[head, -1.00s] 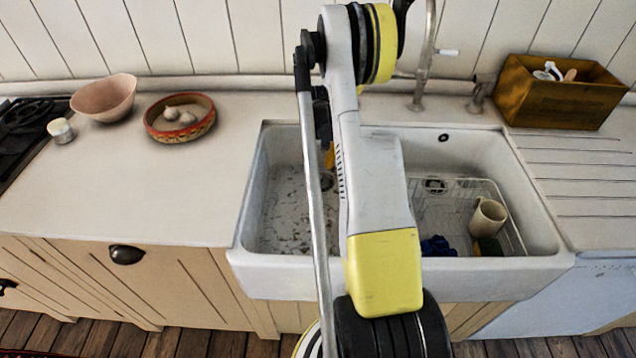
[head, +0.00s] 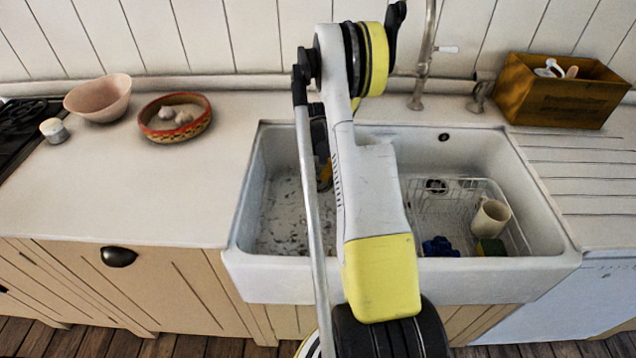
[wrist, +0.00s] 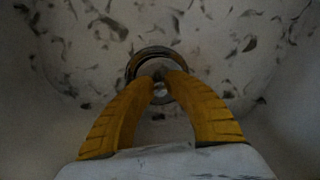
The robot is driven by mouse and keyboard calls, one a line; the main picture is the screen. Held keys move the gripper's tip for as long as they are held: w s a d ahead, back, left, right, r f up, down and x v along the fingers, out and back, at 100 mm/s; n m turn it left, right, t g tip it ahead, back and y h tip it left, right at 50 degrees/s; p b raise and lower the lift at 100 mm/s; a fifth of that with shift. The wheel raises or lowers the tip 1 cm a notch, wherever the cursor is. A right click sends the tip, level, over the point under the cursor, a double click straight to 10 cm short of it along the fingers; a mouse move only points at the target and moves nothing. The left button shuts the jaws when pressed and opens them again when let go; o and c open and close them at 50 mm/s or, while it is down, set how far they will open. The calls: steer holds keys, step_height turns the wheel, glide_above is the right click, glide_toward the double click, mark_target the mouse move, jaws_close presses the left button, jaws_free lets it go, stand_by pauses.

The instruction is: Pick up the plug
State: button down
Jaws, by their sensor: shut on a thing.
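The plug (wrist: 150,60) shows in the wrist view as a small round thing with a dark, shiny rim at the fingertips, over the sink floor. The drain cannot be told apart from it there. My gripper (wrist: 161,82) has its two yellow fingers closed in on it from both sides, with a small bright spot between them. In the head view my gripper (head: 325,177) is a bit of yellow low in the left basin of the white sink (head: 270,277). My arm hides most of it, and the plug is hidden there.
The left basin floor has dark specks. The right basin holds a wire rack (head: 462,207) with a cream mug (head: 490,217), a blue thing (head: 440,247) and a sponge (head: 490,247). A tap (head: 424,60) stands behind. A wooden box (head: 560,98) and bowls (head: 98,100) stand on the counter.

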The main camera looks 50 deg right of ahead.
mark_target(318, 176)
steer(key=shift+r, duration=0.1)
step_height(318, 176, up, 4)
steer(key=shift+r+p, duration=0.15)
steer(key=shift+p, duration=1.1)
steer(key=s+r+p, duration=0.1)
steer(key=s+r, duration=0.2)
steer(key=s, duration=0.2)
steer(key=s+a+r+p, duration=0.1)
steer(key=s+r+p, duration=0.1)
steer(key=s, duration=0.4)
steer(key=shift+s+a+r, duration=0.25)
steer(key=shift+r, duration=0.5)
steer(key=shift+r+p, duration=0.1)
steer(key=shift+p, duration=0.25)
step_height(318, 176, up, 14)
steer(key=p, duration=0.8)
steer(key=shift+p, duration=0.3)
